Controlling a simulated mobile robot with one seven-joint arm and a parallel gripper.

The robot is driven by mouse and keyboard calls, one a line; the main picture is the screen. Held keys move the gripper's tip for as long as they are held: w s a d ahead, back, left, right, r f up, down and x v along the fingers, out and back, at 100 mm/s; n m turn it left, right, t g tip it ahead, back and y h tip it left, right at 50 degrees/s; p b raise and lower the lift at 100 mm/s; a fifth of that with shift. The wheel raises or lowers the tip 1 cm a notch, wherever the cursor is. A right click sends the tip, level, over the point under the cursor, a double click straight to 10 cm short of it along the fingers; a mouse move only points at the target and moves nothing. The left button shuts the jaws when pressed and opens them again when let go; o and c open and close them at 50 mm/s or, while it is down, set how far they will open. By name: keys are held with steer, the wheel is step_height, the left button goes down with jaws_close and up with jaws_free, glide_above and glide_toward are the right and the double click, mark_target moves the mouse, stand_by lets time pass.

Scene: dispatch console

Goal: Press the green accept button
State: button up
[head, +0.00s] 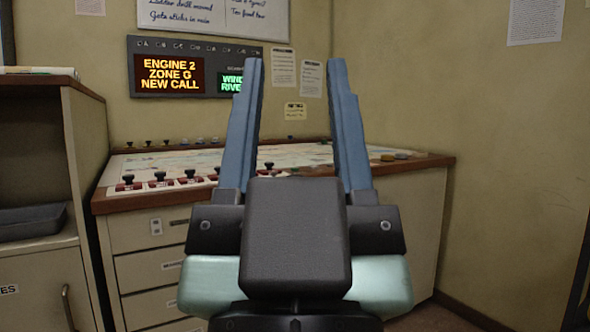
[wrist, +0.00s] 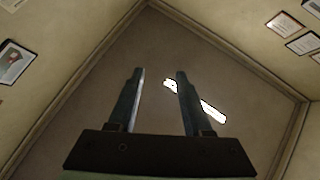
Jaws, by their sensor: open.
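My gripper (head: 296,125) is raised in front of the console in the head view, its two blue fingers wide apart and empty. In the wrist view my gripper (wrist: 158,75) points up at the ceiling. No green accept button can be made out in either view. My gripper and wrist hide the middle of the console (head: 155,226) and part of its top. Several dark red-and-black knobs (head: 160,179) stand along the front edge of the map top (head: 165,162).
An open shelf cabinet (head: 80,120) with a grey tray (head: 32,221) stands at the left. A lit display panel (head: 170,75) hangs on the back wall. Papers are pinned around it. A ceiling light (wrist: 205,103) shows in the wrist view. The right wall (head: 510,150) stands beside the console.

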steer(key=shift+c, duration=0.3)
jaws_close()
stand_by(1.3)
